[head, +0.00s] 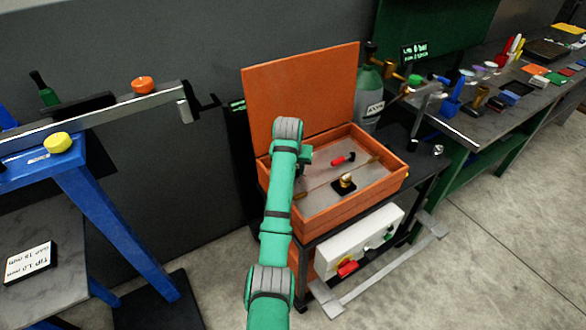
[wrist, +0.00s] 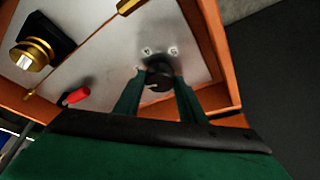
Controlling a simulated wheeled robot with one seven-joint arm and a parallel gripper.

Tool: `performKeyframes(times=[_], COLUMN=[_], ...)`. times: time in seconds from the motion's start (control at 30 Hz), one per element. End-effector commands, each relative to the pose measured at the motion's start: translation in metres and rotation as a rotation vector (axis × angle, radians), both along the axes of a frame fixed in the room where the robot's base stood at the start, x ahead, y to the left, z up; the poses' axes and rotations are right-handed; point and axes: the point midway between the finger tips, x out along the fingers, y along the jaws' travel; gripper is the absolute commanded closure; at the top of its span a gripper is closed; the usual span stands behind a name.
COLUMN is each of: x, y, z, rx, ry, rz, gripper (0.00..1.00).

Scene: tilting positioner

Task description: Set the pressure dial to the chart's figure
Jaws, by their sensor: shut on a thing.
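My gripper (wrist: 157,88) is shut on a dark round knob (wrist: 159,74) that sits on the grey panel inside an open orange box (head: 385,185). Its two green fingers flank the knob, with small pale marks on the panel just beyond it. In the head view my arm hides the knob and most of my gripper. I cannot read a setting on the knob. A small dark display (head: 414,51) with green text seems to read 0 bar. I cannot make out a pressure chart; a white card (head: 30,262) at lower left carries upside-down text.
The box's orange lid (head: 300,90) stands open behind. Inside the box are a red handle (head: 343,160) and a brass fitting on a black base (head: 344,184). A green gas cylinder (head: 369,95) stands behind right. A blue stand (head: 110,205) is left; a cluttered bench (head: 480,125) is right.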

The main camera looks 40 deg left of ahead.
Motion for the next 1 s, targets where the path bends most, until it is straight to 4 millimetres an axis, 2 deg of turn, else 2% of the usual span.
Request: performKeyframes(times=[1.0], x=[0.0091], y=[-0.0050], z=[0.0030], rx=[0.001], ry=[-0.005], rz=[0.961], gripper=[0.86])
